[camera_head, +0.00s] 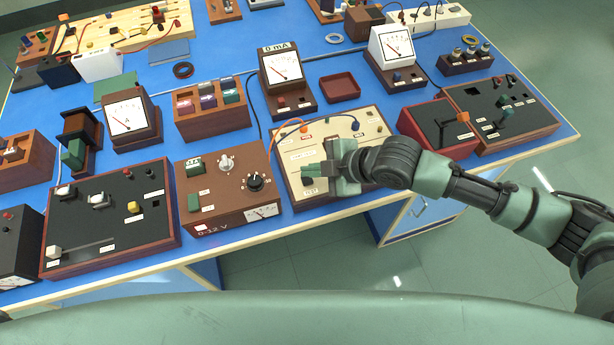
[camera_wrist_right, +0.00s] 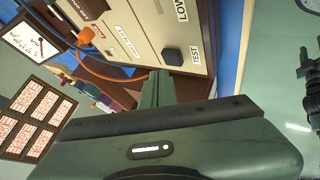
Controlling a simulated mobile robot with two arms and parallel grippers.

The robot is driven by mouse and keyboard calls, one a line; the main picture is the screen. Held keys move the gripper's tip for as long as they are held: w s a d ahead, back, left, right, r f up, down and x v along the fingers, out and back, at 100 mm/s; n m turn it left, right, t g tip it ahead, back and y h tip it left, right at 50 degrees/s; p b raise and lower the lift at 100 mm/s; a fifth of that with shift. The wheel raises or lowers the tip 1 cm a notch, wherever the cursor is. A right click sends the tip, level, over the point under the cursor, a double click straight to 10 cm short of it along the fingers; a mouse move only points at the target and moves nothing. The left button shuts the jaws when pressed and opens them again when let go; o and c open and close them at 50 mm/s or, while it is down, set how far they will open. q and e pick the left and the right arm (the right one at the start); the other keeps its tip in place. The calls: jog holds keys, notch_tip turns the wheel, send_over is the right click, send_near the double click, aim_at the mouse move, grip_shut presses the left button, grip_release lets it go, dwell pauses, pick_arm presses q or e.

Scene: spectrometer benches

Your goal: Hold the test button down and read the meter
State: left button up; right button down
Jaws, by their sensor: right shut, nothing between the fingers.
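The cream test panel (camera_head: 372,116) lies near the front edge of the blue bench. The dark square test button (camera_wrist_right: 172,54) sits beside its TEST label in the right wrist view. My right gripper (camera_head: 308,172) is over the panel's front left part, shut and empty. In the wrist view its fingertips (camera_wrist_right: 158,85) are close to the button but appear apart from it. In the head view the gripper covers the button area. A meter marked 0 mA (camera_head: 284,68) stands behind the panel; its needle is too small to read. My left gripper is out of view.
A brown 0-12 V supply box (camera_head: 228,190) stands left of the panel, and a red-sided black box (camera_head: 436,128) stands right.

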aim_at(311, 181)
jog(key=shift+f, duration=0.1)
jog(key=shift+f, duration=0.35)
jog(key=shift+f, duration=0.5)
dwell(0.7)
dwell(2.1)
jog(key=shift+r+p, duration=0.75)
jog(key=shift+r, duration=0.25)
notch_tip(311, 181, up, 5)
jog(key=p, duration=0.5)
